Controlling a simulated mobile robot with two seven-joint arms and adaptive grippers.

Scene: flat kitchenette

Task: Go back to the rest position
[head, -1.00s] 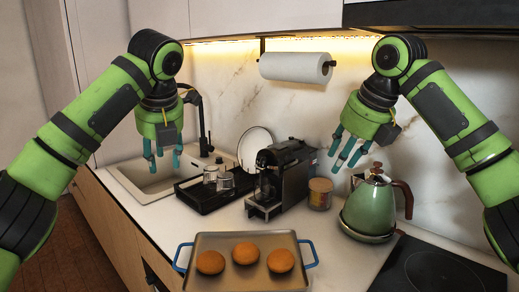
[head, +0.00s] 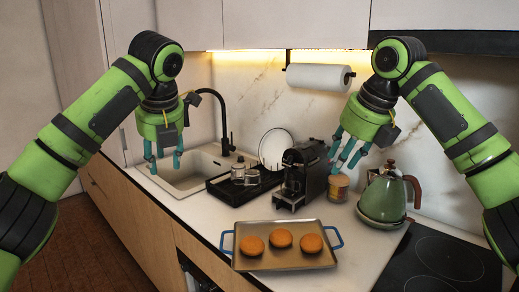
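My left gripper (head: 162,162) hangs with its fingers apart and empty, in front of the sink's left part. My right gripper (head: 346,158) also hangs with its fingers apart and empty; in the picture it is between the coffee machine and the kettle, above the jar. Both arms are bent, raised at the left and right sides of the head view. Neither gripper appears to touch anything.
A baking tray (head: 288,262) with blue handles and three buns lies on the counter. A paper towel roll (head: 318,77) hangs above.

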